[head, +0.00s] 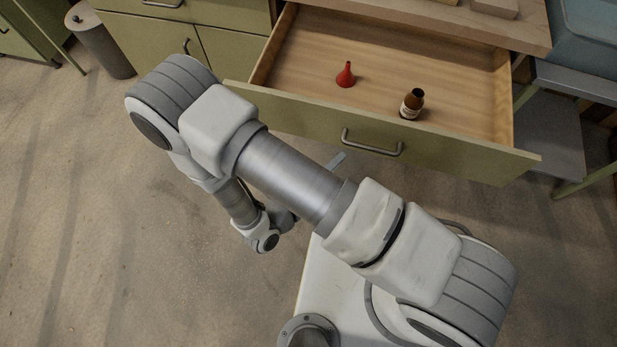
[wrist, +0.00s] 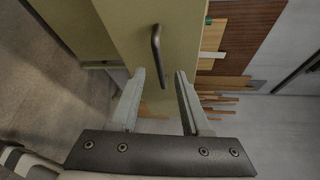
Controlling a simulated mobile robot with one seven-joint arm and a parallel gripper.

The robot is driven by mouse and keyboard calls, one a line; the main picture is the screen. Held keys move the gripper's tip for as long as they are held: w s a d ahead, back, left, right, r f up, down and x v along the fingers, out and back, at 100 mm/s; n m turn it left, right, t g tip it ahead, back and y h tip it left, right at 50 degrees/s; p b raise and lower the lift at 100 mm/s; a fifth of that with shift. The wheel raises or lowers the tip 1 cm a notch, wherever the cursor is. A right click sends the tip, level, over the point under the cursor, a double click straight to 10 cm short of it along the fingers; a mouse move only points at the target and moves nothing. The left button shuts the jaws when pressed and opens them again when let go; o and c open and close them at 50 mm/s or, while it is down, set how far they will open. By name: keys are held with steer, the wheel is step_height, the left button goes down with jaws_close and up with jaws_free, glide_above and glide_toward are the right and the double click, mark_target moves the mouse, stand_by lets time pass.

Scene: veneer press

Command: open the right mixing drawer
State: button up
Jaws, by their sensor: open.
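The right mixing drawer (head: 330,109) stands pulled out from the bench in the head view, with its pale wooden inside showing. Its green front carries a grey bar handle (head: 372,143). In the wrist view a bar handle (wrist: 157,42) on a green front lies just ahead of my gripper (wrist: 160,74). My gripper is open and empty, and the handle's lower end shows between the fingertips in the picture. It does not look gripped. In the head view my arm hides most of the gripper; a small light finger part shows below the handle.
A red funnel (head: 345,76) and a brown bottle (head: 411,104) stand in the drawer. Green cabinet doors (head: 232,58) are to the left, with a grey cylindrical bin (head: 101,42) beyond. A grey shelf (head: 548,130) is at right. The floor at left is clear.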

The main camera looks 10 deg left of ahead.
steer(key=s+a+b, duration=0.1)
steer(key=s+a, duration=0.3)
steer(key=shift+a+f, duration=0.35)
steer(key=shift+f, duration=0.1)
steer(key=shift+s+b, duration=0.1)
steer(key=shift+b, duration=0.2)
stand_by(0.6)
steer(key=w+d+r+m+g+h+p, duration=0.1)
steer(key=w+d+r+m+g, duration=0.1)
steer(key=d+r+m+g, duration=0.4)
steer(key=w+d+r+m+g+p, duration=0.1)
steer(key=w+d+r+m+g, duration=0.15)
steer(key=r+m, duration=0.65)
steer(key=w+d+r+m+g+h, duration=0.1)
steer(key=d+r+m+g, duration=0.3)
steer(key=r+m, duration=0.4)
steer(key=s+d+r+m+t+y+p, duration=0.1)
steer(key=d+r+m+y, duration=0.3)
steer(key=r+m, duration=0.4)
steer(key=s+d+r+m+t+y+p, duration=0.1)
steer(key=s+d+r+m+t+y, duration=0.2)
steer(key=m, duration=1.2)
step_height(320, 180, up, 6)
steer(key=d+y, duration=0.1)
steer(key=y, duration=0.2)
steer(key=shift+s+d+p, duration=0.15)
steer(key=shift+d+p, duration=0.05)
steer(key=shift+p, duration=0.15)
